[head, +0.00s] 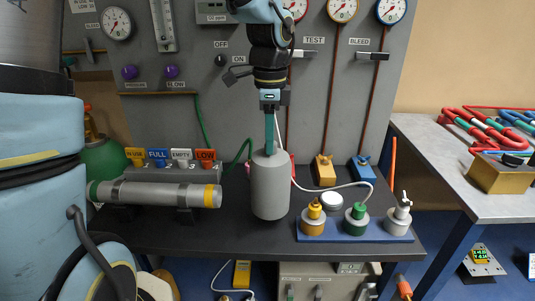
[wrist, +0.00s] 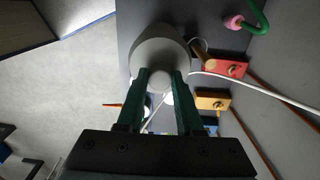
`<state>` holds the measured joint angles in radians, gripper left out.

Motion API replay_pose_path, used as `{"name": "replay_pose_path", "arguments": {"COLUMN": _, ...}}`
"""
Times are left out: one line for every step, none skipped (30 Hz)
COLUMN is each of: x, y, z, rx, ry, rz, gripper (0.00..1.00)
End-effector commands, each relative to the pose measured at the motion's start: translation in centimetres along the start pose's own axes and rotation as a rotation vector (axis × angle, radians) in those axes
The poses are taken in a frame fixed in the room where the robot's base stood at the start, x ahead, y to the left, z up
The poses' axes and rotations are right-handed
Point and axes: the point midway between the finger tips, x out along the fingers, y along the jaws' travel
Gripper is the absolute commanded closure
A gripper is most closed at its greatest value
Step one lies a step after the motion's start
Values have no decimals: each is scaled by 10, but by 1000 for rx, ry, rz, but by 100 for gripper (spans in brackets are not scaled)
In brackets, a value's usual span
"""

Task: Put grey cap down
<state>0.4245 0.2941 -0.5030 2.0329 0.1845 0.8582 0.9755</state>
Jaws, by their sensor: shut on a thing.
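The grey cap (head: 270,188) is a tall grey cylinder with a rounded shoulder, hanging upright below my gripper (head: 270,146). The gripper points down, and its green fingers are shut on the small knob at the top of the cap. In the wrist view the cap (wrist: 160,45) is seen from above, with its pale knob between the tips of my gripper (wrist: 160,80). The cap is over the dark bench (head: 240,235), between the grey cylinder and the blue tray. I cannot tell whether its base touches the bench.
A grey cylinder (head: 165,194) with a yellow band lies left of the cap. A blue tray (head: 350,238) with yellow, green and white-topped fittings stands right. A white round lid (head: 324,200), orange block (head: 324,168) and blue block (head: 363,170) are behind it. A white hose crosses there.

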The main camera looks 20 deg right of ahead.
Motion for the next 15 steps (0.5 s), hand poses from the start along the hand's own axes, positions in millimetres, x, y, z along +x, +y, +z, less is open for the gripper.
{"name": "replay_pose_path", "arguments": {"x": 3, "y": 0, "z": 0, "rx": 0, "ry": 0, "rz": 0, "gripper": 100}}
{"name": "replay_pose_path", "arguments": {"x": 6, "y": 0, "z": 0, "rx": 0, "ry": 1, "rz": 0, "gripper": 100}}
{"name": "replay_pose_path", "arguments": {"x": 12, "y": 0, "z": 0, "rx": 1, "ry": 0, "rz": 2, "gripper": 100}}
{"name": "replay_pose_path", "arguments": {"x": 16, "y": 1, "z": 0, "rx": 2, "ry": 0, "rz": 2, "gripper": 100}}
{"name": "replay_pose_path", "arguments": {"x": 20, "y": 1, "z": 0, "rx": 2, "ry": 0, "rz": 2, "gripper": 100}}
{"name": "replay_pose_path", "arguments": {"x": 26, "y": 1, "z": -1, "rx": 2, "ry": 0, "rz": 3, "gripper": 100}}
{"name": "replay_pose_path", "arguments": {"x": 30, "y": 0, "z": -1, "rx": 2, "ry": 0, "rz": 2, "gripper": 100}}
{"name": "replay_pose_path", "arguments": {"x": 32, "y": 0, "z": 0, "rx": 2, "ry": -1, "rz": 1, "gripper": 100}}
{"name": "replay_pose_path", "arguments": {"x": 35, "y": 0, "z": 0, "rx": 1, "ry": 0, "rz": 0, "gripper": 100}}
{"name": "replay_pose_path", "arguments": {"x": 37, "y": 0, "z": 0, "rx": 1, "ry": 1, "rz": -1, "gripper": 100}}
{"name": "replay_pose_path", "arguments": {"x": 38, "y": 0, "z": 0, "rx": 1, "ry": 1, "rz": -2, "gripper": 100}}
{"name": "replay_pose_path", "arguments": {"x": 38, "y": 0, "z": 0, "rx": 0, "ry": 1, "rz": -2, "gripper": 100}}
{"name": "replay_pose_path", "arguments": {"x": 38, "y": 0, "z": 0, "rx": 0, "ry": 1, "rz": -2, "gripper": 100}}
{"name": "replay_pose_path", "arguments": {"x": 38, "y": 0, "z": 0, "rx": 0, "ry": 1, "rz": -2, "gripper": 100}}
{"name": "replay_pose_path", "arguments": {"x": 38, "y": 0, "z": 0, "rx": 0, "ry": 1, "rz": -2, "gripper": 100}}
